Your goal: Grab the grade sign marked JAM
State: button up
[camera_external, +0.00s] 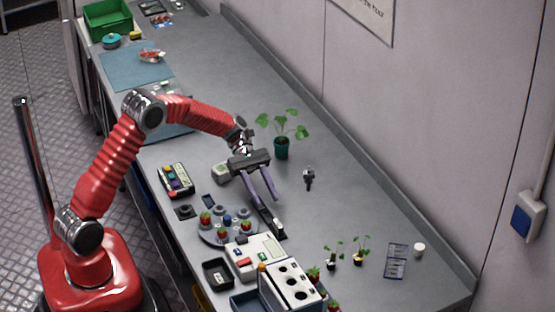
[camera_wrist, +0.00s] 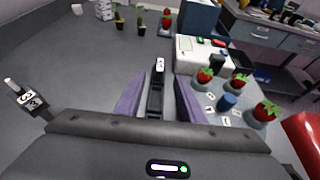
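A black, upright-looking piece with a small white marked label (camera_wrist: 160,65) shows between my fingers in the wrist view; its lettering is too small to read, so I cannot tell whether it says JAM. In the external view a long black piece (camera_external: 270,222) lies just below my fingertips. My gripper (camera_external: 268,203) points down over the bench with its two purple fingers apart, on either side of the black piece, with no clear contact; it also shows in the wrist view (camera_wrist: 158,85). A second black sign with white marked faces (camera_wrist: 28,98) stands to the left; it also shows in the external view (camera_external: 308,176).
A round grey plate (camera_external: 214,237) with several strawberries is left of my gripper. A white device (camera_external: 257,247) and a white rack with holes (camera_external: 291,283) stand nearer the camera. A potted plant (camera_external: 282,146) stands behind. The bench right of my gripper is mostly clear.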

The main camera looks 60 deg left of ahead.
aim_at(277, 222)
jog(key=shift+x, duration=2.75)
jog(key=shift+x, duration=2.65)
jog(key=shift+r, duration=0.1)
grip_shut()
